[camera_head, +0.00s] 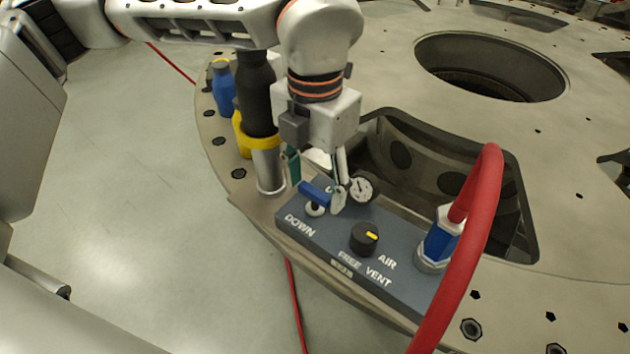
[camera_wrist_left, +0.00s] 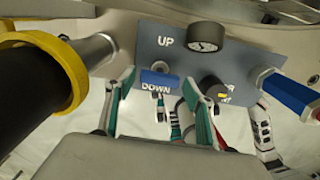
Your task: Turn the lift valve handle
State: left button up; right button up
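The lift valve handle (camera_head: 315,193) is a small blue lever on a grey control panel (camera_head: 405,277), beside the DOWN label. In the left wrist view the blue handle (camera_wrist_left: 159,79) lies just above the word DOWN, with UP printed farther off. My left gripper (camera_head: 317,183) is at the handle from above. In the left wrist view its two fingers (camera_wrist_left: 158,95) are apart, one on each side of the handle. I cannot tell whether they touch it.
The panel also has a gauge (camera_head: 361,189), a black knob (camera_head: 364,237) with a yellow mark, and a blue fitting (camera_head: 440,241) with a thick red hose (camera_head: 470,240). A black cylinder (camera_head: 256,95) with a yellow collar stands left of the arm. A blue bottle (camera_head: 224,88) stands behind it.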

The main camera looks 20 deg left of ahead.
aim_at(315, 192)
pick_arm(q)
notch_tip(315, 192, up, 12)
dwell(0.8)
jog(key=shift+s, duration=0.1)
dwell(0.3)
